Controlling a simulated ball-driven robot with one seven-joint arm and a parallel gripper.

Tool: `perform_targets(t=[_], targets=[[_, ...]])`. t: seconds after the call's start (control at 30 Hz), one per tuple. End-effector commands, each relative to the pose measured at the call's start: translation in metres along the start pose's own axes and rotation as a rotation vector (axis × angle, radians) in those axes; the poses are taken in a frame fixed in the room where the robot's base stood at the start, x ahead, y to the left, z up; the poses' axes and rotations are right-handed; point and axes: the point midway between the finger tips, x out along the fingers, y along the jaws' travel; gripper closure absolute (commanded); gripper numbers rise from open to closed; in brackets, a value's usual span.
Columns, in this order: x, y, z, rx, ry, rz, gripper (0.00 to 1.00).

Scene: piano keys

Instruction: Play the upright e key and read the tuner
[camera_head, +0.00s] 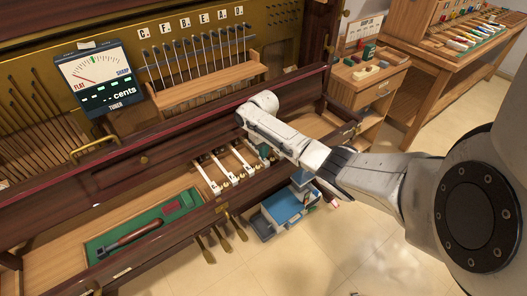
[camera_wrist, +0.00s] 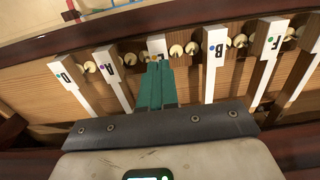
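A row of white keys (camera_head: 215,170) shows in the keybed in the head view. In the wrist view, several keys bear letters, among them D (camera_wrist: 62,76), A (camera_wrist: 106,62), B (camera_wrist: 216,48) and F (camera_wrist: 273,40). The key with the yellow dot (camera_wrist: 156,46) has its letter mostly hidden by my gripper (camera_wrist: 156,67). My gripper's green fingers are together and lie over that key; I cannot tell whether they touch it. The tuner (camera_head: 93,77) stands at the upper left, between FLAT and SHARP markings, with dashes before "cents".
A green tray (camera_head: 112,241) with a hammer-like tool lies at the lower left. A blue-topped box (camera_head: 285,207) stands on the floor below the keys. A wooden side cabinet (camera_head: 372,85) and a workbench (camera_head: 445,45) stand at the right. Letter tags line the board above.

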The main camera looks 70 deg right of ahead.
Motion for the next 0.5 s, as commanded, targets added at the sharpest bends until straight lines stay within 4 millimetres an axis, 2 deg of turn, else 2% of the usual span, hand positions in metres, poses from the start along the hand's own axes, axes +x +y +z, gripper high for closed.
perform_targets(t=[0.27,0.5], targets=[[0.000,0.000,0.000,0.000,0.000,0.000,1.00],[0.012,0.000,0.000,0.000,0.000,0.000,1.00]])
